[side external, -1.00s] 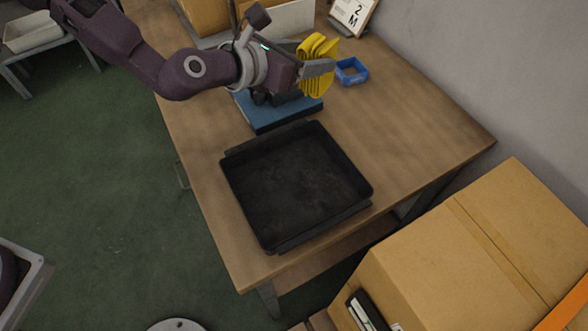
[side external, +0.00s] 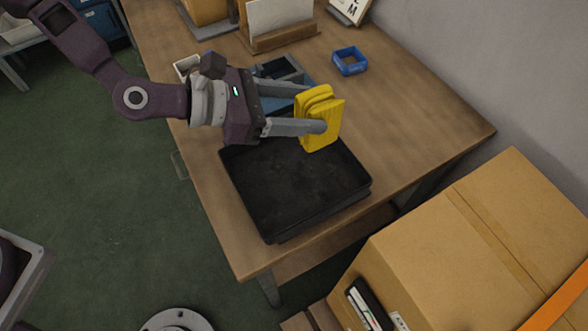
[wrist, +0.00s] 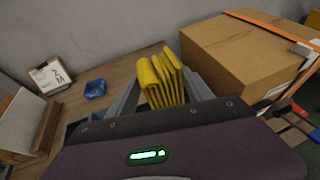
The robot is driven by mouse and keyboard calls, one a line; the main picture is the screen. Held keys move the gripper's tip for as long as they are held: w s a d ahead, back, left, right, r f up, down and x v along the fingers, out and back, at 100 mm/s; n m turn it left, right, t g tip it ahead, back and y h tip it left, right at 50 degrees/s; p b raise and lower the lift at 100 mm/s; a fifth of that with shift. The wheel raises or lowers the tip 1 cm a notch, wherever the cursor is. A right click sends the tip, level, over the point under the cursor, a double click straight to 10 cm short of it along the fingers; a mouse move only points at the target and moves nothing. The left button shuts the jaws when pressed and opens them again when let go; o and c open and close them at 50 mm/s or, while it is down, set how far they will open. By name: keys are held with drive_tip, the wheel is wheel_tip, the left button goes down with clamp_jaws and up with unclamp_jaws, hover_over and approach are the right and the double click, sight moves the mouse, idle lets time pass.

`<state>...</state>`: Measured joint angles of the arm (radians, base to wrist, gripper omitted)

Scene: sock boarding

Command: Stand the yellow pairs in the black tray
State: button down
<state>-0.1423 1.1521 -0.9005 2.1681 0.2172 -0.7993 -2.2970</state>
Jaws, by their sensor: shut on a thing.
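A yellow pair of folded socks (side external: 320,120) is held upright between the fingers of my gripper (side external: 308,108). The same yellow folds show between the fingers in the wrist view (wrist: 163,80). My gripper is shut on them, above the far right part of the black tray. The black tray (side external: 262,228) lies on the table, and its visible floor is bare. My gripper and the yellow pair hide part of its far side. Whether the yellow pair touches the tray cannot be told.
A blue square holder (side external: 350,62) stands on the table behind the tray. A blue box with compartments (side external: 285,72) is partly behind my gripper. A wooden stand with a white board (side external: 282,28) is at the back. Large cardboard boxes (side external: 470,240) stand at the right.

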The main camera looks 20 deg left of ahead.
sight(301, 144)
wheel_tip(301, 144, down, 10)
drive_tip(key=shift+r, duration=0.2)
drive_tip(key=shift+c, duration=2)
unclamp_jaws()
drive_tip(key=shift+f, duration=0.1)
drive_tip(key=v, duration=1.2)
